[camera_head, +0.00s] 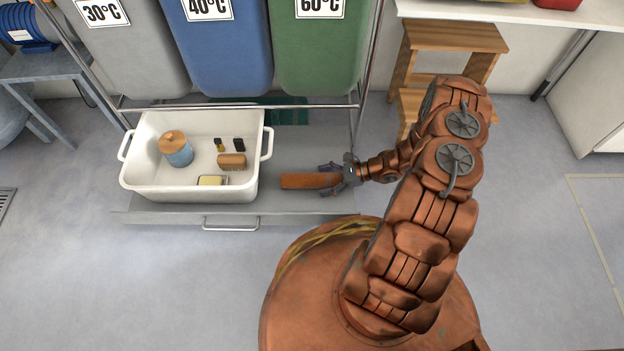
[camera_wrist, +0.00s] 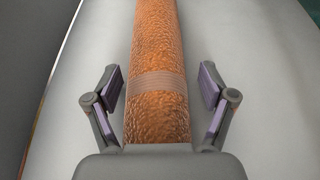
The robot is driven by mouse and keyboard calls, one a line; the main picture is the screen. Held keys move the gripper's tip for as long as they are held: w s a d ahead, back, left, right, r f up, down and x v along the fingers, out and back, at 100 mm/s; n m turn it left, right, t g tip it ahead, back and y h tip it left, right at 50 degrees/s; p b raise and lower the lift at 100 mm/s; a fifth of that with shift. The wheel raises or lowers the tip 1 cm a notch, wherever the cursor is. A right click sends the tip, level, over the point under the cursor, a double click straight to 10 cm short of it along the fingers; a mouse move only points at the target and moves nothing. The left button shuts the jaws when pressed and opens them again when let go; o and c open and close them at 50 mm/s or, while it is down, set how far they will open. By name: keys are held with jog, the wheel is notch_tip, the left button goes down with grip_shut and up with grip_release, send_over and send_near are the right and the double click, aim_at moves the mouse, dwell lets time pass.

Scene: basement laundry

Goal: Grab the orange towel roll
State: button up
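The orange towel roll (camera_head: 305,181) lies on its side on the grey shelf (camera_head: 290,203), to the right of the white tub. In the wrist view the roll (camera_wrist: 157,60) runs away from me, with a paler ribbed band around it. My gripper (camera_head: 333,179) is at the roll's right end. In the wrist view my gripper (camera_wrist: 160,90) is open, with one finger on each side of the roll. A gap shows between each finger and the roll. The near end of the roll is hidden behind the gripper's palm.
A white tub (camera_head: 128,170) on the shelf holds a blue jar with a wooden lid (camera_head: 175,149), a brush (camera_head: 231,161), small dark bottles and a yellowish block (camera_head: 212,180). Laundry bins (camera_head: 228,45) hang above. A wooden step stool (camera_head: 450,38) stands behind my arm.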

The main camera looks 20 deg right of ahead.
jog(key=c, duration=0.9)
